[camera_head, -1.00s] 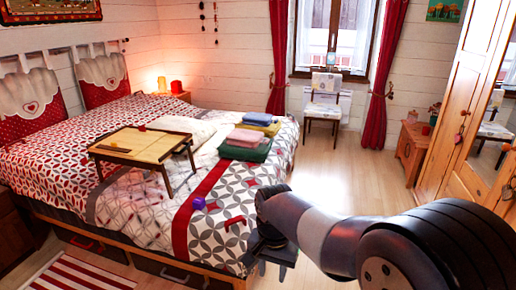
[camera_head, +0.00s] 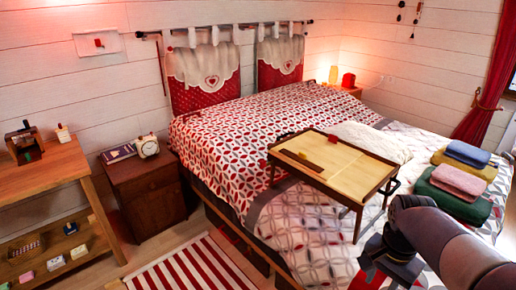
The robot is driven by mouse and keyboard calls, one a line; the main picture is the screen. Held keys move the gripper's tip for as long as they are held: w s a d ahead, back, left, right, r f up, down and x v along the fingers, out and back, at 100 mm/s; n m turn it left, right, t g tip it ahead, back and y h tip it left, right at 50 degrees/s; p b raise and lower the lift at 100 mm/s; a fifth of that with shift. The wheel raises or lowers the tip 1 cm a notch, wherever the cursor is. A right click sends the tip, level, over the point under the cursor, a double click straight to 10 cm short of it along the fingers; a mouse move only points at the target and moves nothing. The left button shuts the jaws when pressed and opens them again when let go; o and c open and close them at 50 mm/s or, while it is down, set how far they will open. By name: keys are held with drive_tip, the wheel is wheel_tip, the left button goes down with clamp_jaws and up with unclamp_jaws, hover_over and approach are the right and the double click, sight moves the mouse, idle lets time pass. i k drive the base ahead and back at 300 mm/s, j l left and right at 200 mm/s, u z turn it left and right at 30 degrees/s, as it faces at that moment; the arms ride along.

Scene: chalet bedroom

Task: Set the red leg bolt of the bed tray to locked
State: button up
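The bed tray (camera_head: 352,178) stands on its dark legs on the bed, a light wooden board with a dark rim. A small red piece (camera_head: 332,139) shows at its far edge; I cannot tell whether this is the leg bolt or how it is set. A darker strip lies on the tray's left part. My gripper (camera_head: 385,268) is at the lower right, in front of the tray and apart from it. It is dark and small here, and I cannot tell whether its fingers are open.
Folded towels (camera_head: 458,180) lie on the bed right of the tray. A nightstand (camera_head: 148,200) with an alarm clock (camera_head: 147,146) stands left of the bed. A wooden shelf table (camera_head: 45,178) is at the far left. A striped rug (camera_head: 195,268) covers floor beside the bed.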

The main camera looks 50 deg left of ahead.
sight(262, 164)
drive_tip(key=i+j, duration=0.1)
drive_tip(key=j, duration=0.3)
drive_tip(key=i+j, duration=0.15)
drive_tip(key=j, duration=0.25)
drive_tip(key=i+j, duration=0.1)
drive_tip(key=j, duration=0.25)
drive_tip(key=i+j, duration=0.1)
drive_tip(key=j, duration=0.3)
drive_tip(key=i+j, duration=0.1)
drive_tip(key=j, duration=0.3)
drive_tip(key=i+j, duration=0.15)
drive_tip(key=j, duration=0.25)
drive_tip(key=i+j, duration=0.1)
drive_tip(key=j, duration=0.3)
drive_tip(key=i+j+u, duration=0.1)
drive_tip(key=j, duration=0.25)
